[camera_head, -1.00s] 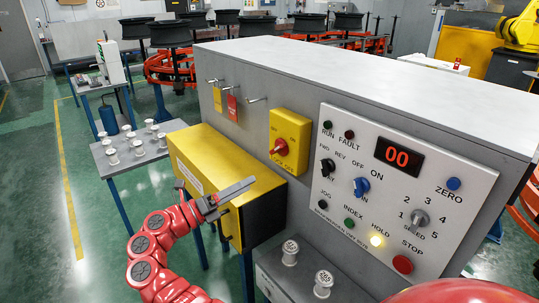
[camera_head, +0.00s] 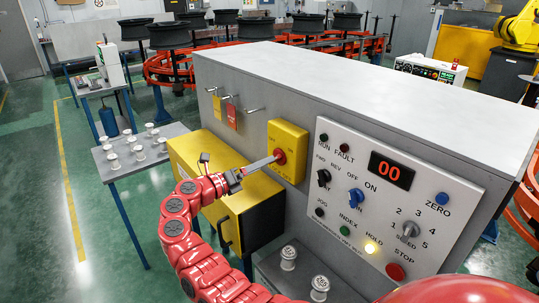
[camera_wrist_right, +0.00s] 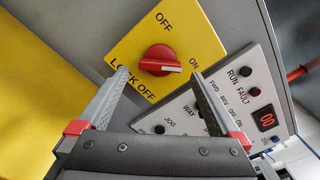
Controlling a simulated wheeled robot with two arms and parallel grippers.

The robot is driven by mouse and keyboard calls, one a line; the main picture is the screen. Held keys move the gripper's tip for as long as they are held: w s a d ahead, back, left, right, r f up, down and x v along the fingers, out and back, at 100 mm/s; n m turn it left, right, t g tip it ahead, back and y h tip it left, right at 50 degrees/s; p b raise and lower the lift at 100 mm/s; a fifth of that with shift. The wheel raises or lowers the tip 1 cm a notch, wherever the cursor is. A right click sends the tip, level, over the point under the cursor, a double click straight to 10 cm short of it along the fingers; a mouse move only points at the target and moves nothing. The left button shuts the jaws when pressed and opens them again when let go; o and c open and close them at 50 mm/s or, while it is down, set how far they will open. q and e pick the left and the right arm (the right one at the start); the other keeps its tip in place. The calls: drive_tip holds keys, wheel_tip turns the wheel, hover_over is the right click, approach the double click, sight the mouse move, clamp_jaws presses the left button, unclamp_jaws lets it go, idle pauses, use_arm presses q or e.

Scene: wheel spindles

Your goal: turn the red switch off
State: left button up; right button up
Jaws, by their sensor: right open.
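The red switch (camera_head: 280,156) is a round knob on a yellow plate (camera_head: 297,147) on the grey cabinet's front. In the right wrist view the red switch (camera_wrist_right: 160,60) has a white mark pointing right, toward ON; OFF is above it and LOCK OFF is at lower left. My right gripper (camera_head: 275,160) is in front of the switch, its tips near it. In the right wrist view my right gripper (camera_wrist_right: 160,75) is open, one finger to each side below the knob, with nothing visibly held. My left gripper is out of view.
A white control panel (camera_head: 440,218) with knobs and buttons is right of the switch. A yellow box (camera_head: 195,148) sits below left. Hooks with a yellow and a red tag (camera_head: 231,117) are left of the plate. White spindles (camera_head: 288,258) stand on a grey ledge below.

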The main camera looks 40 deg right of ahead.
drive_tip(key=d+p, duration=0.1)
drive_tip(key=d, duration=0.3)
drive_tip(key=shift+w, duration=0.15)
drive_tip(key=c, duration=1.2)
